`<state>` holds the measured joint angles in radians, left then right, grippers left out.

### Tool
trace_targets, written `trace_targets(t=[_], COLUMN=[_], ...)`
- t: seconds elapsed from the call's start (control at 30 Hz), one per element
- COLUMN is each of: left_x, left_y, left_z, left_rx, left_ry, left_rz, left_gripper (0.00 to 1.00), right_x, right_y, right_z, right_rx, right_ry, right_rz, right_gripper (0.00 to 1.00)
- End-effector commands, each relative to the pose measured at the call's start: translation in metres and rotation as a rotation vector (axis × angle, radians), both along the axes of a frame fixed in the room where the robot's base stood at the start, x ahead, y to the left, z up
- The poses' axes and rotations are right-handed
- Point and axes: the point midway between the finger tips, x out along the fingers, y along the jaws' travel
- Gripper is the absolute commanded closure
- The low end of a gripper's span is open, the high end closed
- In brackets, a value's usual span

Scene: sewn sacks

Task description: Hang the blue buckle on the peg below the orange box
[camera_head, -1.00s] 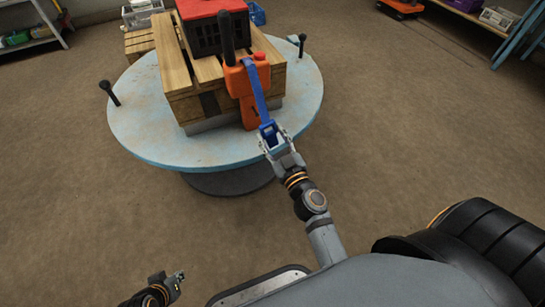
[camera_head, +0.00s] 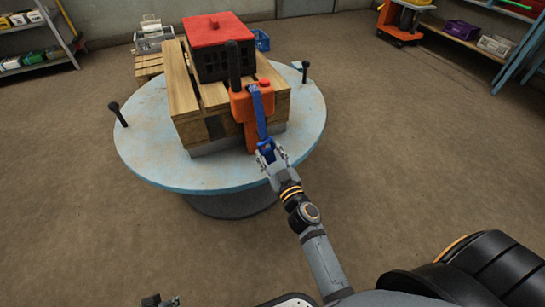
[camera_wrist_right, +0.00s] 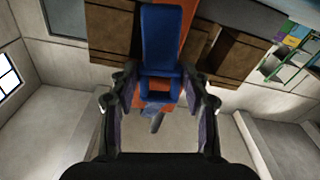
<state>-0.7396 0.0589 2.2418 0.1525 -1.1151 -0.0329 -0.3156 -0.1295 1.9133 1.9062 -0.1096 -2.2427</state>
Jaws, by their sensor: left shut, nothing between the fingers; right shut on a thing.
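The orange box (camera_head: 252,101), with a red knob on top, sits at the front face of the wooden stack. A blue strap (camera_head: 259,112) hangs down from it to the blue buckle (camera_head: 267,151). My right gripper (camera_head: 270,160) is shut on the buckle, close to the box's lower end. In the right wrist view the buckle (camera_wrist_right: 162,85) lies between the fingers, with orange behind it. A small grey rod (camera_wrist_right: 155,123) shows below the buckle there; I cannot tell if it is the peg. My left gripper (camera_head: 160,301) is shut and empty at the bottom edge, partly cut off.
The wooden stack (camera_head: 185,100) stands on a round blue table (camera_head: 160,168), with a red-roofed black crate (camera_head: 220,62) on top. Black posts stand at the table's left (camera_head: 118,114) and right (camera_head: 305,71) edges.

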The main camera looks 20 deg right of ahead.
Motion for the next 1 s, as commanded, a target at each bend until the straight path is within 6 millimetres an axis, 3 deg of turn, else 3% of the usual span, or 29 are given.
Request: trace_targets(t=[0.63,1.0], left_x=[0.000,0.003], left_y=[0.003,-0.002], left_z=[0.006,-0.006], left_rx=[0.013,-0.009], left_ry=[0.030,-0.033], left_rz=[-0.006,0.004], left_gripper=[1.00,1.00], right_x=[0.046,0.057], right_y=[0.002,0.002], right_z=[-0.002,-0.010], right_rx=[0.000,-0.001], right_ry=[-0.002,-0.002], right_rz=[0.000,0.000], right_gripper=[0.93,0.93])
